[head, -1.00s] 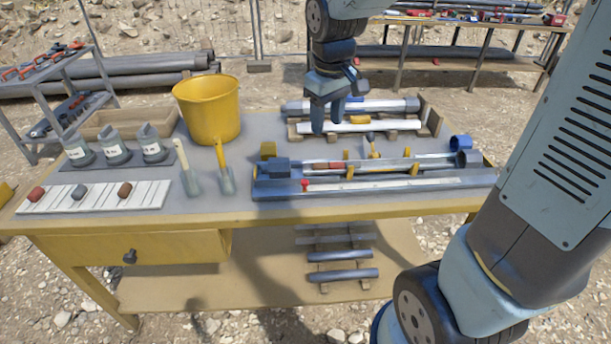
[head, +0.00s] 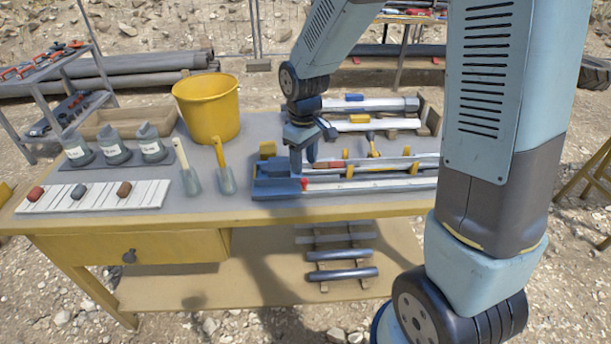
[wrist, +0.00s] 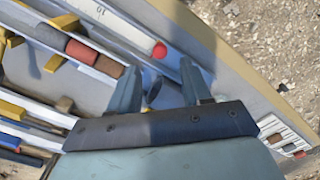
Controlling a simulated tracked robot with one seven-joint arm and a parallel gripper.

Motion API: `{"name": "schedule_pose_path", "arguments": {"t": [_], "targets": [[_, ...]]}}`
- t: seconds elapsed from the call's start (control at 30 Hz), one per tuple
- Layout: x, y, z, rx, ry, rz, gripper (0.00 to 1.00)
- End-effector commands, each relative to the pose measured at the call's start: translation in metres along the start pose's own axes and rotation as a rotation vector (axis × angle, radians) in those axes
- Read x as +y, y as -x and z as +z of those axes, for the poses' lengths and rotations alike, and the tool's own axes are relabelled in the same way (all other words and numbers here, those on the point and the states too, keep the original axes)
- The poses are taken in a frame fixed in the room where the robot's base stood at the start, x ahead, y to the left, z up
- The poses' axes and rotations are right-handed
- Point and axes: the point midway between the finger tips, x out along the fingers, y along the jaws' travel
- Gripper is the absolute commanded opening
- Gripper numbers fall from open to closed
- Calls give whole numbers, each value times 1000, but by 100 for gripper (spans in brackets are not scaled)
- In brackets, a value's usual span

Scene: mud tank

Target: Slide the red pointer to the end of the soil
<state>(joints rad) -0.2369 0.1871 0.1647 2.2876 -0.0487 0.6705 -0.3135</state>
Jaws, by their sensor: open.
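The red pointer (head: 304,184) sits near the left end of the white scale strip on the front rail of the blue-grey core tray (head: 275,191). In the wrist view the pointer (wrist: 160,50) shows as a round red knob just beyond my fingertips. Soil pieces, red-brown (wrist: 82,52) and brown (wrist: 108,67), lie in the channel beside the scale (wrist: 115,22). My gripper (head: 303,163) is over the tray's left end, close to the pointer. In the wrist view my gripper (wrist: 160,85) has its two fingers apart with nothing held between them.
A yellow bucket (head: 207,108), two trowels (head: 222,170) and labelled containers (head: 113,152) stand left on the table. A white board with stones (head: 95,196) lies at the front left. More core tubes (head: 370,124) lie behind the tray. My arm hides the tray's right end.

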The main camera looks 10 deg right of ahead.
Motion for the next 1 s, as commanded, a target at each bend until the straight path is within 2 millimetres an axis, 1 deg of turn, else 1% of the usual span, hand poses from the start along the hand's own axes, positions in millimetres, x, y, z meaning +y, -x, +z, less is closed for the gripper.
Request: {"name": "schedule_pose_path", "arguments": {"t": [0.03, 0.1, 0.3, 0.5, 0.77, 0.83, 1.0], "targets": [[0, -10, 0, -3, 0, -2, 48], [0, -22, 0, -3, 1, -1, 48], [0, -46, 0, -1, 2, 0, 48], [0, -56, 0, 0, 1, 0, 48], [0, -57, 0, 1, 1, 1, 48], [0, -57, 0, 1, 1, 1, 44], [0, -57, 0, 1, 1, 1, 28]]}}
